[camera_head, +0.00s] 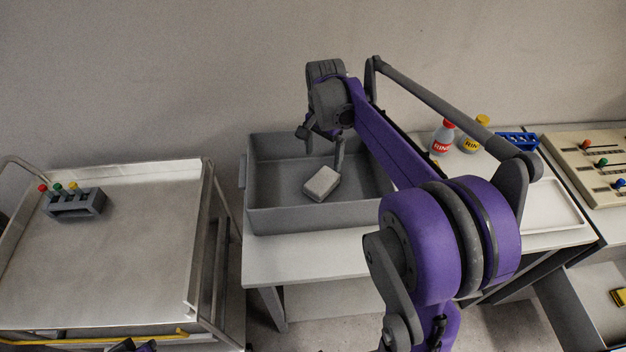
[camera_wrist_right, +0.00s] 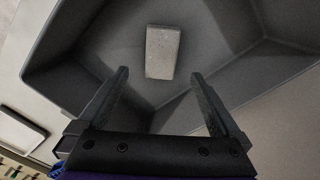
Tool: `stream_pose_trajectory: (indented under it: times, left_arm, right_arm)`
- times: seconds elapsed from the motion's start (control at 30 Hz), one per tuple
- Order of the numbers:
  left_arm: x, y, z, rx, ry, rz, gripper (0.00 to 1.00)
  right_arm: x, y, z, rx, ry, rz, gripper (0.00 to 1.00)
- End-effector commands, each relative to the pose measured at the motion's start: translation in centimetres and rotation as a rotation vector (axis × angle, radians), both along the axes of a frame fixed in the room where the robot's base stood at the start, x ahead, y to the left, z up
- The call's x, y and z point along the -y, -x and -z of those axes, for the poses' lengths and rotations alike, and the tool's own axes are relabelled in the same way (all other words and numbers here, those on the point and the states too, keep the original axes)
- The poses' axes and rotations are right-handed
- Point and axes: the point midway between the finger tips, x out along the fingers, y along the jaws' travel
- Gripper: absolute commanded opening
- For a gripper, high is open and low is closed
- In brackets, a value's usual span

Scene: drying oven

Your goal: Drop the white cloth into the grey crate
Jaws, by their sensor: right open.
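The white cloth (camera_head: 321,184) is a small, pale, folded block. It is inside the grey crate (camera_head: 300,218) and appears to lie on its floor; it also shows in the right wrist view (camera_wrist_right: 162,50). The crate stands on a white table, and its walls show in the wrist view (camera_wrist_right: 75,85). My right gripper (camera_head: 322,155) is over the crate, pointing down. In the wrist view its fingers (camera_wrist_right: 160,76) are spread apart with nothing between them, and the cloth is beyond the tips. A small dark and purple part, probably of my left gripper, shows at the bottom edge; its fingers cannot be made out.
A steel cart (camera_head: 120,255) at left carries a rack (camera_head: 76,206) with colored-capped tubes. Behind my right arm are a red-capped bottle (camera_head: 442,138), a yellow-capped bottle (camera_head: 474,137) and a blue rack (camera_head: 516,145). A control panel (camera_head: 590,165) is at far right, above an open drawer (camera_head: 590,300).

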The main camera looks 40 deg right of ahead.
Motion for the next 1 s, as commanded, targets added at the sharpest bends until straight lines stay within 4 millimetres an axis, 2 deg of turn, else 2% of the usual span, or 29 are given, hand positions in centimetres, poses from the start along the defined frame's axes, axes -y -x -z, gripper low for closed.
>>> stream_pose_trajectory:
  times: [0.17,0.4,0.53,0.7,1.0]
  left_arm:
    - [0.0,-0.1,-0.2,0.002,0.0,0.0,0.0]
    - [0.0,-0.2,-0.6,0.005,0.0,0.0,0.0]
    - [0.0,-0.3,-0.8,0.006,0.0,0.0,0.0]
    - [0.0,-0.3,-0.9,0.007,0.0,0.0,0.0]
    - [0.0,-0.3,-0.9,0.007,0.0,0.0,0.0]
  right_arm:
    - [0.0,0.0,-2.3,0.0,0.0,0.0,1.0]
    - [0.0,0.0,-7.2,0.001,0.0,0.0,1.0]
    - [0.0,-0.1,-9.2,0.001,0.0,0.0,1.0]
    - [0.0,0.0,-10.5,0.0,0.0,0.0,1.0]
    - [0.0,0.0,-10.7,0.0,0.0,0.0,1.0]
